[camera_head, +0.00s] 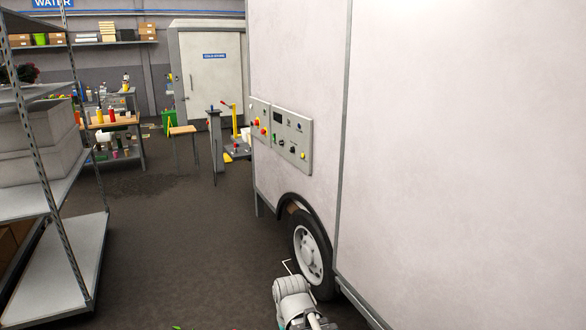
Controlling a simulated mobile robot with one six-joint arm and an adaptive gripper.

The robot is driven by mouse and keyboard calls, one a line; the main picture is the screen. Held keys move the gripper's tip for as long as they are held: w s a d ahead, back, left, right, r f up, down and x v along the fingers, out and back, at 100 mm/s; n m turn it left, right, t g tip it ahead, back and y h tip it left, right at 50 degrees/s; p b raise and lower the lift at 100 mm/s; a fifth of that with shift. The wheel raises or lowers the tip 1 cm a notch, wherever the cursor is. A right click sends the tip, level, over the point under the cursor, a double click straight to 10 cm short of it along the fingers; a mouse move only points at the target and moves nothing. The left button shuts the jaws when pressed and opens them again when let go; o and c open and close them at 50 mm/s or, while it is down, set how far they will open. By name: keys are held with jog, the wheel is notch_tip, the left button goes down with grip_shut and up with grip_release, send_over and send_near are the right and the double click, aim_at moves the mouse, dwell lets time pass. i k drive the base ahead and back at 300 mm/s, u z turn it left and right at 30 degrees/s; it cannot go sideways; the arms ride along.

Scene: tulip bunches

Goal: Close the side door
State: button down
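A large white box-bodied vehicle or trailer (455,130) fills the right side of the head view. A vertical grey seam divides its side into two flat panels, and a grey rail runs along the bottom edge. I cannot tell which panel, if any, is the side door, and no open gap shows. Part of my arm (293,296) shows at the bottom, in front of the wheel (308,255). A thin, bent white piece stands just above it, and I cannot tell what it is. My gripper's fingers cannot be made out.
A control panel (281,134) with buttons is on the vehicle's side. Metal shelving (55,283) stands at left. A small table (183,130), a grey post (215,140) and a cold-storage door (213,85) are farther back. The dark floor (180,240) between shelving and vehicle is largely clear.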

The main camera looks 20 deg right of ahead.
aim_at(460, 204)
jog(key=z, duration=0.15)
jog(key=i, duration=1.4)
jog(key=z, duration=0.2)
